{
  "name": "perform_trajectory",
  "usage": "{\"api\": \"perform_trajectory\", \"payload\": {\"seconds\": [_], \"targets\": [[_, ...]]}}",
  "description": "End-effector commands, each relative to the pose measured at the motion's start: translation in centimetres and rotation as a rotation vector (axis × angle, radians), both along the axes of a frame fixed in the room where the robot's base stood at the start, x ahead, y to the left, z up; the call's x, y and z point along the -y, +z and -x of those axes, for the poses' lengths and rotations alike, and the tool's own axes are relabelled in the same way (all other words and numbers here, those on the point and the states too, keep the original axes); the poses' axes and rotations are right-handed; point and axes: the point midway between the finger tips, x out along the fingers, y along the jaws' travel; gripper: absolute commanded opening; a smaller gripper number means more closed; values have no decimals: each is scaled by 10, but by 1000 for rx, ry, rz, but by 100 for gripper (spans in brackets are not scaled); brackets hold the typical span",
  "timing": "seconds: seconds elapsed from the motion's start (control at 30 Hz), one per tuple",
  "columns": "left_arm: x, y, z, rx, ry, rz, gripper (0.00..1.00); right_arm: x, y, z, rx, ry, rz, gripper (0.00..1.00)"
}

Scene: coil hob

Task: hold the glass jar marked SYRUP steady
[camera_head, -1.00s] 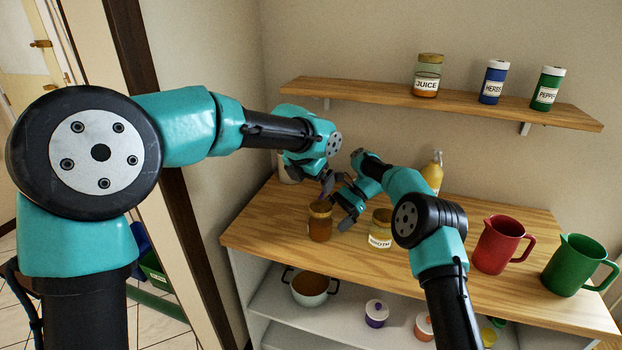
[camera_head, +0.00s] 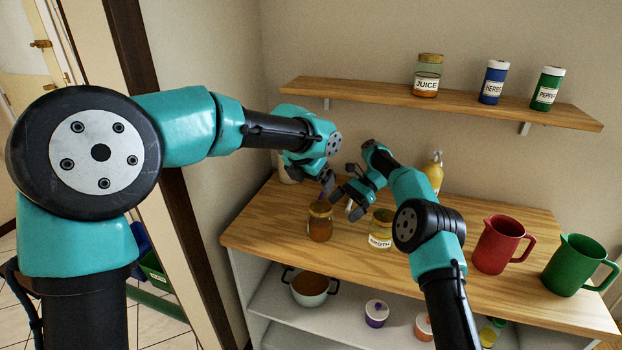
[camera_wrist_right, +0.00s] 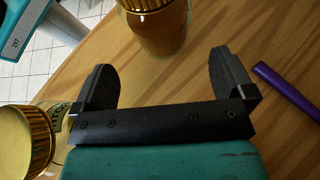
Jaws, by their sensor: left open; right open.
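An amber-filled jar with a gold lid (camera_head: 320,222) stands upright on the wooden counter; no SYRUP label shows on it. In the right wrist view this jar (camera_wrist_right: 160,30) is ahead of my right fingers, apart from them. My right gripper (camera_head: 346,203) is open and empty, to the right of the jar; its spread fingers also show in the wrist view (camera_wrist_right: 164,82). My left gripper (camera_head: 326,186) is open above and behind the jar, its fingers partly hard to make out.
A purple stick-like thing (camera_wrist_right: 285,92) lies right of my right fingers. Red (camera_head: 502,245) and green (camera_head: 573,265) jugs stand at the right, a yellow bottle (camera_head: 433,175) behind. The wall shelf (camera_head: 455,99) holds JUICE, HERBS and a green PEPPER container.

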Motion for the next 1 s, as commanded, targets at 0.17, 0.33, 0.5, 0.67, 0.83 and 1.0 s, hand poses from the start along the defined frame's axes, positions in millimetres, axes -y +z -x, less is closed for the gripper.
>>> {"api": "perform_trajectory", "payload": {"seconds": [0.17,0.33,0.5,0.67,0.83,1.0], "targets": [[0,0,0,0,0,0,99,0,5,0,1,0,-1,100],[0,0,0,0,0,0,99,0,23,0,2,0,0,100],[0,0,0,0,0,0,99,0,52,0,4,1,-1,100],[0,0,0,0,0,0,99,0,79,0,3,-1,-1,100],[0,0,0,0,0,0,99,0,96,0,2,0,0,100],[0,0,0,0,0,0,99,0,100,0,-1,0,0,100]]}}
